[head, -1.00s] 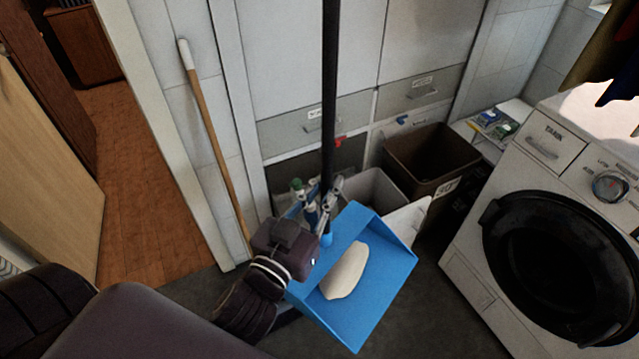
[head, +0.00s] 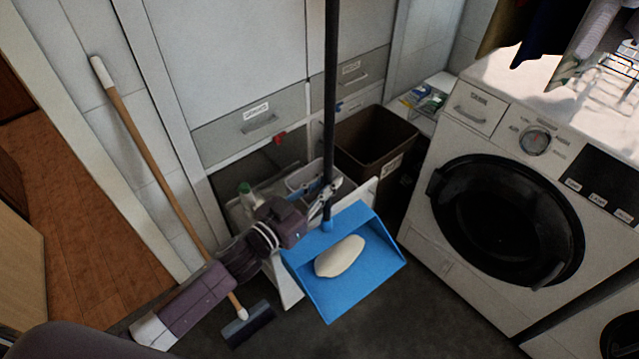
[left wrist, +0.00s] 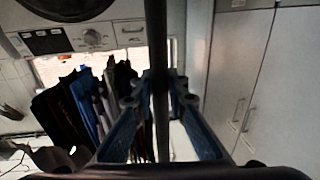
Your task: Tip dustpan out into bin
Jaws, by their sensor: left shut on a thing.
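The blue dustpan (head: 365,275) hangs from a long dark pole handle (head: 331,90). A pale oval lump (head: 340,257) lies in the pan. My left gripper (head: 328,196) is shut on the dustpan handle just above the pan; the left wrist view shows its fingers (left wrist: 160,88) around the pole. A brown open bin (head: 372,140) with a label stands behind and above the pan in the head view, apart from it. The bin's inside bottom is hidden. My right gripper does not show.
A washing machine (head: 510,215) stands at right, with clothes hanging above it. A drawer unit (head: 250,125) is behind, with an open pull-out holding bottles (head: 247,194). A wooden-handled brush (head: 150,150) leans at left. Dark floor is clear in front of the pan.

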